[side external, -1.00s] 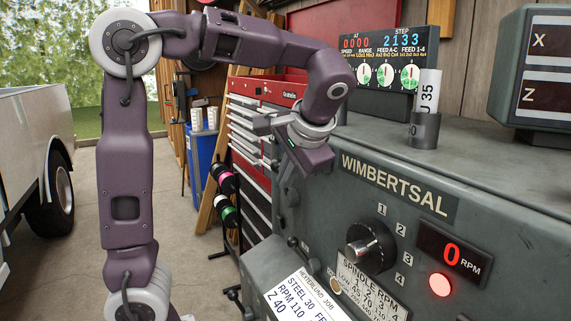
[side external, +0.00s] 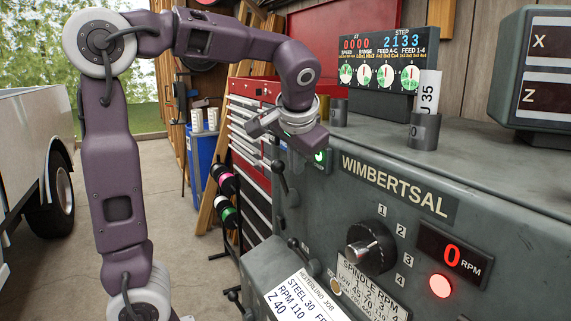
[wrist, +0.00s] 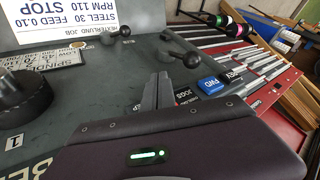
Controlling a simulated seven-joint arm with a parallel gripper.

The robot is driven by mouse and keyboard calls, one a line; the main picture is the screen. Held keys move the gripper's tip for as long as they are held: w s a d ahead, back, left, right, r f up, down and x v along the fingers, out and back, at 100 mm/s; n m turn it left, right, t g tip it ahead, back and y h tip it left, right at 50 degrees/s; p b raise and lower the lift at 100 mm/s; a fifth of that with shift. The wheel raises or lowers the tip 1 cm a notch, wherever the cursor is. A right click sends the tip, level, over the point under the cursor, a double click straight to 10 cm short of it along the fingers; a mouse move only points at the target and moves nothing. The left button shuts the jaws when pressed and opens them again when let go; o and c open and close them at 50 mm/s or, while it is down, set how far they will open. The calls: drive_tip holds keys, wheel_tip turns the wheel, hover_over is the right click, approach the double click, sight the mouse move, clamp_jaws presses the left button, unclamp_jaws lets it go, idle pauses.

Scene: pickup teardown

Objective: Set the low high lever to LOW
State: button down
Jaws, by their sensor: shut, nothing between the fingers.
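My gripper (side external: 258,128) is beside the upper left corner of the grey lathe headstock (side external: 390,165), with its fingers closed together and empty. The closed fingers also show in the wrist view (wrist: 158,92), over the headstock's front face. A black ball-ended lever (wrist: 185,57) lies just beyond the fingertips in the wrist view, apart from them. A second black-knobbed lever (wrist: 122,32) is farther up and left. In the side view a dark lever (side external: 279,172) hangs below my gripper.
A black spindle knob (side external: 370,246) and a red RPM display (side external: 455,256) are on the headstock's front. A blue FWD tile (wrist: 211,84) lies near the fingers. A red tool chest (side external: 245,150) stands behind. Metal cylinders (side external: 424,130) stand on top.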

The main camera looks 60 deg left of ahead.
sight(282, 164)
drive_tip(key=a, duration=0.1)
drive_tip(key=a+f, duration=0.1)
drive_tip(key=a, duration=0.3)
drive_tip(key=shift+f, duration=0.35)
drive_tip(key=shift+a, duration=0.1)
drive_tip(key=shift+a+r+h, duration=0.2)
drive_tip(key=shift+a+h, duration=0.2)
drive_tip(key=shift+a, duration=0.1)
drive_tip(key=shift+a+r+h, duration=0.2)
drive_tip(key=shift+a+h, duration=0.2)
drive_tip(key=shift+a, duration=0.1)
drive_tip(key=a+h, duration=0.4)
drive_tip(key=a, duration=0.2)
drive_tip(key=shift+r+n, duration=0.2)
drive_tip(key=shift+n, duration=0.2)
drive_tip(key=shift+a, duration=0.25)
